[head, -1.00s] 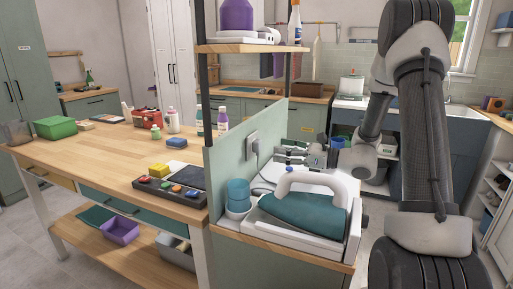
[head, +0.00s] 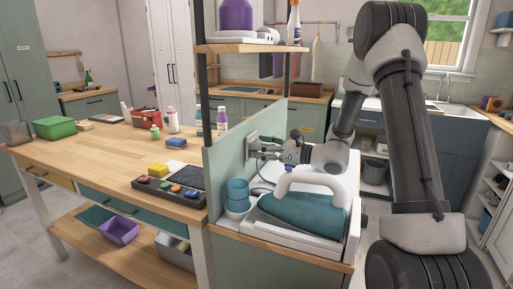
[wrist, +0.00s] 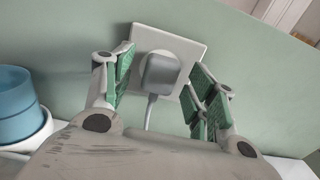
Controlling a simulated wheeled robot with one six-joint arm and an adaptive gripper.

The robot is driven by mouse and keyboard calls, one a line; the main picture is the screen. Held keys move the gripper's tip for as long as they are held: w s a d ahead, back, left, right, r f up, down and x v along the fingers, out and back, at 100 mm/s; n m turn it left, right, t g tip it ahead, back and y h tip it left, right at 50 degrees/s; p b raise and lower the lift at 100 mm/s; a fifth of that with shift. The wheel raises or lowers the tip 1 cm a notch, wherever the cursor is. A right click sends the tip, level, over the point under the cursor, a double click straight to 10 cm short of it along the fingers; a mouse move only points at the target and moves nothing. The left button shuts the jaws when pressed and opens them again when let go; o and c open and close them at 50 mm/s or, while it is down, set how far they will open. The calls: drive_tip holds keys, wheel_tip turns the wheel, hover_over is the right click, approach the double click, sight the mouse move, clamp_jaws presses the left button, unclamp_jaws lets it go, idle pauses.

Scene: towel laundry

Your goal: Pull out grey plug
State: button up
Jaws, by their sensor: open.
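The grey plug (wrist: 160,74) sits in a white wall socket (wrist: 192,50) on the green panel, and its grey cord (wrist: 150,112) hangs down from it. My gripper (wrist: 162,84) is open, with one green-padded finger on each side of the plug. Gaps show between the pads and the plug. In the head view my gripper (head: 258,149) is at the socket plate (head: 251,138), and its fingers hide the plug.
A teal iron (head: 300,215) with a white handle lies just below my gripper on the white-topped stand. The green panel (head: 229,160) rises behind the socket. A wooden shelf (head: 250,48) is above.

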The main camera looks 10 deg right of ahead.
idle(0.7)
clamp_jaws()
drive_tip(key=v, duration=0.6)
idle(1.0)
idle(0.7)
unclamp_jaws()
drive_tip(key=shift+s, duration=0.1)
